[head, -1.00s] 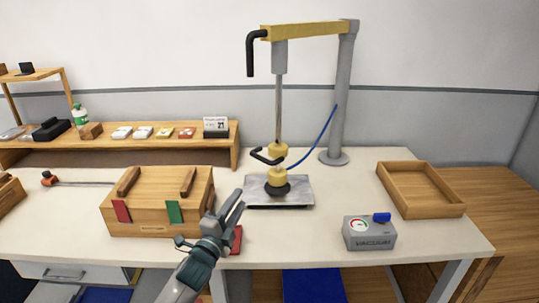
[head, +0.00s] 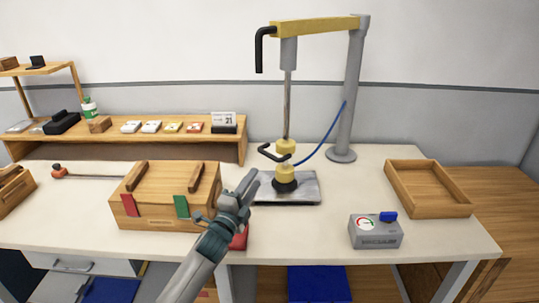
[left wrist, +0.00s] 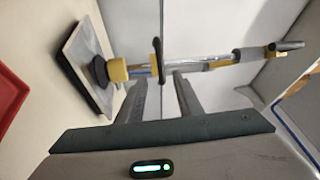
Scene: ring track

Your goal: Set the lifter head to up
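The lifter head (head: 286,162) is yellow with a black handle bar and a black suction cup. It hangs from a thin rod under the yellow arm of a grey post. Its cup is down at a grey metal plate (head: 306,193), seemingly touching it. In the left wrist view the lifter head (left wrist: 118,71) lies sideways beyond the fingers, with the black handle (left wrist: 157,60) above the gap. My left gripper (head: 249,183) is in front and left of the lifter head. In the left wrist view its fingers (left wrist: 162,92) are apart with nothing between them. My right gripper is not in view.
A wooden box (head: 168,190) with red and green tabs stands left of my left gripper. A grey vacuum unit (head: 375,234) with a blue switch is at the front right. An empty wooden tray (head: 465,209) is at the right. A blue hose (head: 325,138) runs to the post.

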